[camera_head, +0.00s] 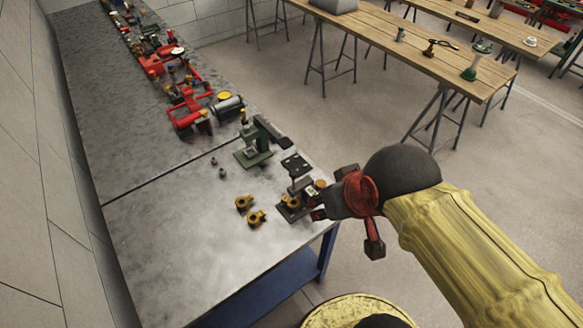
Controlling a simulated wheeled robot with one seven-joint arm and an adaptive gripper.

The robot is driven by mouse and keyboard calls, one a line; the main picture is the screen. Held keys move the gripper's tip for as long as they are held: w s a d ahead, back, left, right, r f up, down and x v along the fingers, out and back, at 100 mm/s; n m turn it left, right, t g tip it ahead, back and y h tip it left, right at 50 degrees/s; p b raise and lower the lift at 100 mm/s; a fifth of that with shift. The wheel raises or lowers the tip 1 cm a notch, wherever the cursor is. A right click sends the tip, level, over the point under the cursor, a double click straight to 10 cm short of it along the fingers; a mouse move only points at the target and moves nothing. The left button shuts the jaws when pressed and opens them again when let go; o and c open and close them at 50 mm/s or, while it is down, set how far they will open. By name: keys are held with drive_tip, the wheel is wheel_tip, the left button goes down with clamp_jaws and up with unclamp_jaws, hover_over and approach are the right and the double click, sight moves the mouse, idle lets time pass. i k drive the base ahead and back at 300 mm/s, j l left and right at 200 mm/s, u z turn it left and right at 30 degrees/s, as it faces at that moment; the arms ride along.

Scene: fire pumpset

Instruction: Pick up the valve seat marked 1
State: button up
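No marking "1" is readable at this size, so I cannot tell which part is the valve seat marked 1. Two brass-coloured parts with round openings lie on the metal bench: one (243,202) and, just nearer, another (256,218). Two small dark grey pieces, one (213,161) and a second (222,172), stand farther back on the bench. My gripper (315,201) is at the bench's right edge, beside a dark fixture (291,210) and to the right of the brass parts. Its fingers are small and partly hidden, so their opening and any held part are unclear.
A green stand (253,157) and a dark plate with holes (296,164) stand behind the fixture. Red pump parts (188,108) fill the bench farther back. The bench's near left surface (180,240) is clear. A wooden table (440,60) stands across the floor.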

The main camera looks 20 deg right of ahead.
sight(293, 205)
drive_tip(key=k+z, duration=0.2)
drive_tip(key=z, duration=0.15)
drive_tip(key=k+z, duration=0.35)
drive_tip(key=k+l+z, duration=0.1)
drive_tip(key=z, duration=0.25)
